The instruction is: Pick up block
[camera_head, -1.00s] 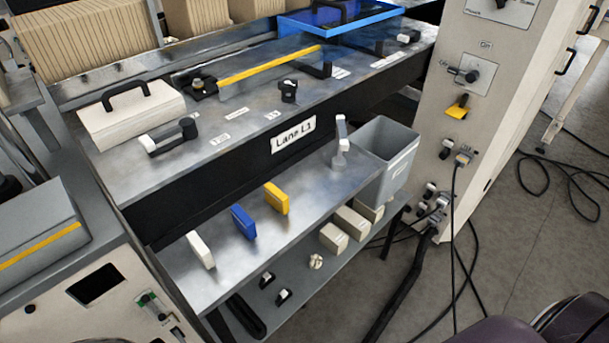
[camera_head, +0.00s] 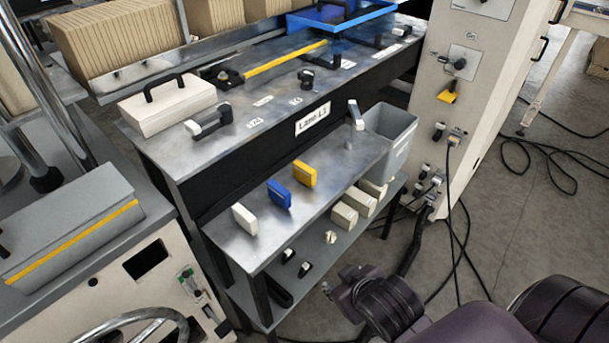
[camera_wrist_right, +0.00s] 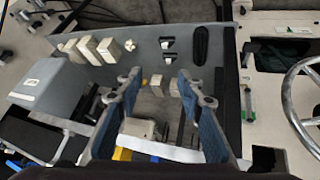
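A white block (camera_head: 245,219), a blue block (camera_head: 279,194) and a yellow block (camera_head: 304,173) stand upright in a row on the metal middle shelf (camera_head: 325,200). Several beige blocks (camera_head: 344,215) stand on the lower shelf. The task does not say which block is meant. My right gripper (camera_head: 346,282) is in front of the shelves, at lower right, apart from all blocks. In the right wrist view its two fingers (camera_wrist_right: 163,86) are spread with nothing held between them. My left gripper is not in view.
A white case with a black handle (camera_head: 167,107) lies on the upper table. A white cabinet with cables (camera_head: 440,110) rises at the right. Floor at the right front is partly clear.

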